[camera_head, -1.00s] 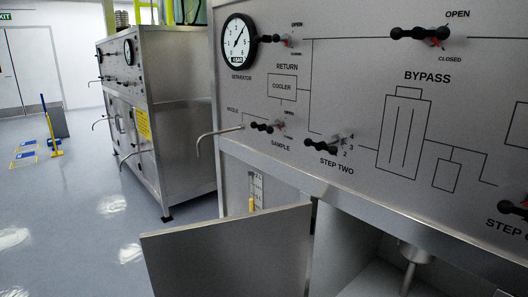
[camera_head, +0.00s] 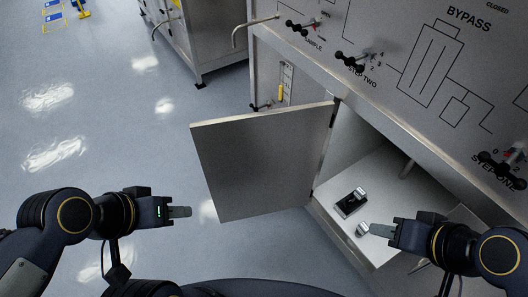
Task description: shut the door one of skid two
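The metal cabinet door (camera_head: 265,160) below the sloped panel stands open. It is hinged at its right edge by the cabinet opening and swings out to the left over the floor. My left gripper (camera_head: 181,211) is left of the door's lower part, apart from it in the picture. My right gripper (camera_head: 378,230) is at the lower right, in front of the open cabinet (camera_head: 385,190). I see each gripper's fingers side-on, so their opening cannot be made out. Neither visibly holds the door.
Inside the cabinet lie a small black and silver item (camera_head: 351,202) and a small silver piece (camera_head: 362,229). A bent nozzle pipe (camera_head: 245,28) juts out above the door. Another skid (camera_head: 200,40) stands behind. The floor (camera_head: 110,120) left of the door is clear.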

